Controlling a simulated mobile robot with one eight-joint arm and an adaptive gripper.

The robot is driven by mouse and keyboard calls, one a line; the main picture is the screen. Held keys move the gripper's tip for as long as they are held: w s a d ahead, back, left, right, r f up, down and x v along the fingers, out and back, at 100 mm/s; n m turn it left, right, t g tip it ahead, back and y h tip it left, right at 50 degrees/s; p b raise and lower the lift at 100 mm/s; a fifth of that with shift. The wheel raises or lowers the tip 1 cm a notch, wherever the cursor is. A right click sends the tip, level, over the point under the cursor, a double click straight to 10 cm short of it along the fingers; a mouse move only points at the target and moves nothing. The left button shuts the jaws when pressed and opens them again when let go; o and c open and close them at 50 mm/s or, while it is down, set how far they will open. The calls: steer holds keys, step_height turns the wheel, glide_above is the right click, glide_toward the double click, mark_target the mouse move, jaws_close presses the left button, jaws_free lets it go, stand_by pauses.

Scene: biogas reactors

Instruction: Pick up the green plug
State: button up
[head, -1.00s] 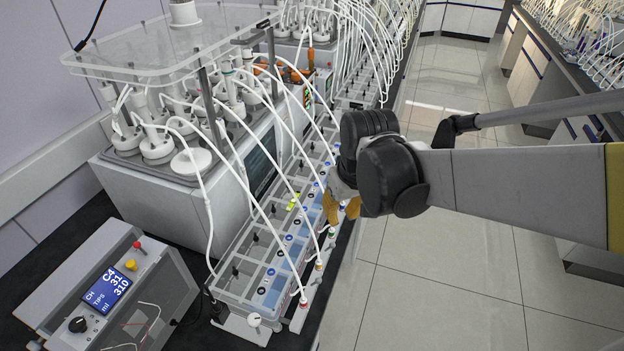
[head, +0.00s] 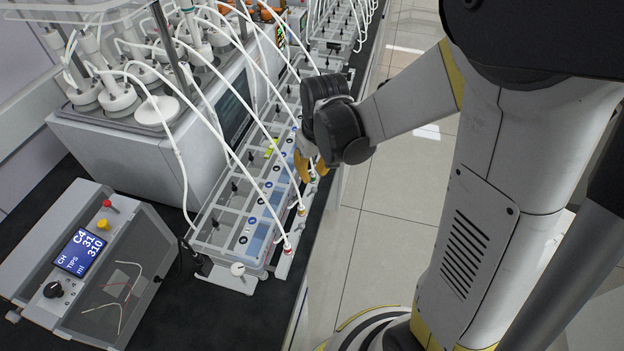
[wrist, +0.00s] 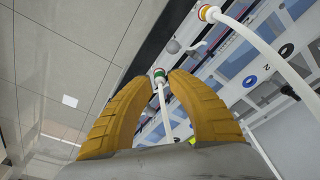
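The green plug (wrist: 159,73) shows in the wrist view between and just beyond my fingertips, with a white tube running from it toward me. My gripper (wrist: 156,82) has two curved yellow-orange fingers, open with a gap on both sides of the plug; I see no contact. In the head view my gripper (head: 313,178) points down at the outer edge of the long clear reactor tray (head: 215,243). The plug is small there and partly hidden by the fingers.
A yellow plug (head: 301,210) and a red plug (head: 288,248) sit nearer along the same edge, with white tubes arching over the tray. A control box (head: 80,250) stands at front left. A white bath unit (head: 130,150) is behind.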

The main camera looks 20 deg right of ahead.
mark_target(313, 174)
steer(key=shift+w+f, duration=0.1)
steer(key=shift+f, duration=0.6)
jaws_close()
steer(key=shift+r, duration=0.15)
step_height(313, 174, up, 5)
steer(key=shift+f+p, duration=0.2)
steer(key=shift+p, duration=0.9)
steer(key=s+d+r+p, duration=0.3)
steer(key=s+d+r, duration=0.3)
steer(key=d, duration=0.3)
steer(key=shift+s+d+r, duration=0.15)
steer(key=shift+s+d, duration=0.05)
steer(key=shift+s, duration=0.35)
steer(key=shift+r, duration=0.1)
steer(key=shift+r+p, duration=1.4)
